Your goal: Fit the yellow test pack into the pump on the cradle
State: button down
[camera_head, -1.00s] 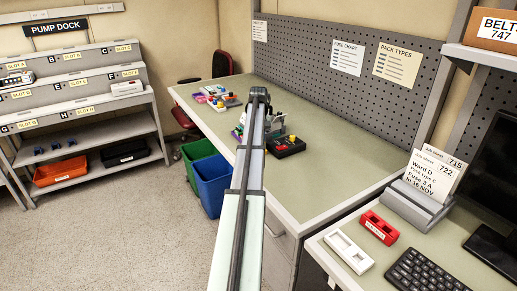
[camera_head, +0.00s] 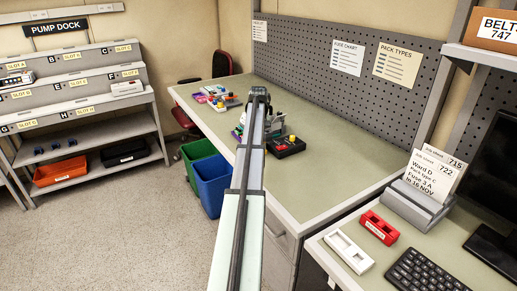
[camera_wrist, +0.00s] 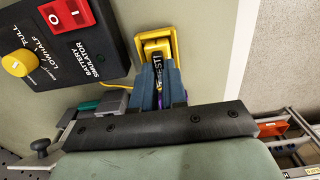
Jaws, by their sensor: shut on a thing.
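The yellow test pack (camera_wrist: 157,42) shows in the wrist view just past my fingertips, with a dark part marked "TEST" running back between the fingers. My gripper (camera_wrist: 160,72) has its dark blue fingers shut on the pack. A thin yellow cable (camera_wrist: 118,85) comes out from beside the fingers toward the battery simulator (camera_wrist: 65,40). In the head view my gripper is over the long bench, hidden by my arm, left of the black battery simulator (camera_head: 286,145). The pump and its cradle are not clearly seen; grey and green parts (camera_wrist: 112,100) show partly behind the gripper body.
The battery simulator with its red switch and yellow knob lies close to my fingers. Small coloured items (camera_head: 217,97) stand at the far bench end.

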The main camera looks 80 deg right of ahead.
jog(key=shift+r, duration=3)
jog(key=shift+d+r, duration=0.1)
jog(key=shift+d, duration=0.25)
jog(key=shift+n+g+h, duration=0.3)
jog(key=shift+n+h, duration=0.1)
jog(key=d+r, duration=0.1)
jog(key=d, duration=0.2)
jog(key=d+r, duration=0.2)
jog(key=d, duration=0.2)
jog(key=d+r, duration=0.1)
jog(key=d, duration=0.3)
jog(key=shift+s+d+r, duration=0.15)
jog(key=shift+s+d, duration=0.05)
jog(key=shift+d, duration=0.05)
jog(key=shift+m+g, duration=0.3)
jog(key=shift+m, duration=0.1)
jog(key=shift+s+d+f, duration=0.25)
jog(key=shift+d+f, duration=0.65)
jog(key=shift+s+d+f, duration=0.2)
jog(key=shift+d+f, duration=0.65)
jog(key=shift+f, duration=0.05)
jog(key=shift+s+d+f, duration=0.25)
jog(key=shift+d+f, duration=0.65)
jog(key=shift+f, duration=1.25)
